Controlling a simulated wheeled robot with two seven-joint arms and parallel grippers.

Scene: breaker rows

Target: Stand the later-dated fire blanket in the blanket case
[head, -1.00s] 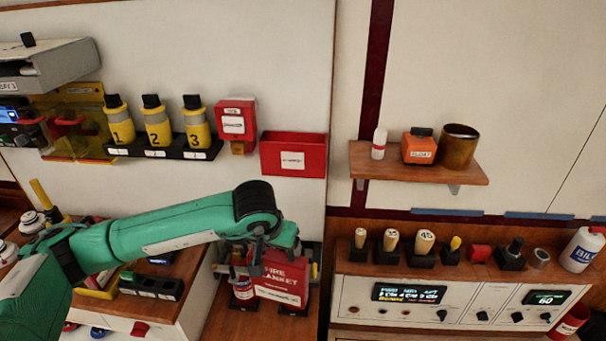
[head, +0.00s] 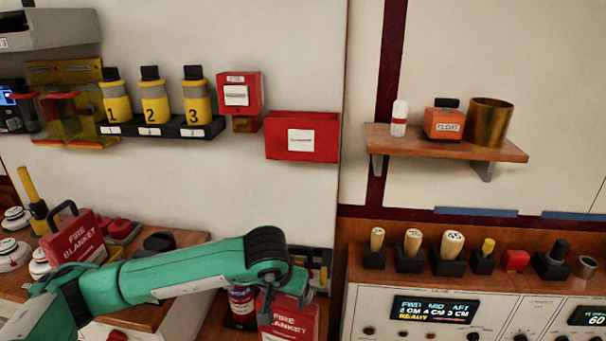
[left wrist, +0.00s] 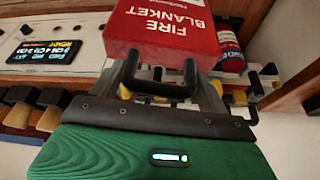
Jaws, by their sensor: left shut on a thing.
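My left gripper (head: 278,294) is low in the middle of the head view. It is shut on the black handle (left wrist: 150,88) of a red fire blanket (head: 290,322), which hangs below it. In the left wrist view this blanket (left wrist: 165,28) shows its "FIRE BLANKET" lettering; a small label on it is cut off, so no date is readable. A second red fire blanket (head: 75,240) with a black handle stands on the left counter, its date unreadable. A red wall box (head: 318,150) with an illegible white label may be the blanket case. My right gripper is out of view.
A red extinguisher (head: 241,305) stands close beside the held blanket. Left of the wall box are a red call box (head: 240,92) and a rack (head: 165,131) with several numbered yellow bottles. A wooden shelf (head: 445,148) and control panel (head: 440,320) are at right.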

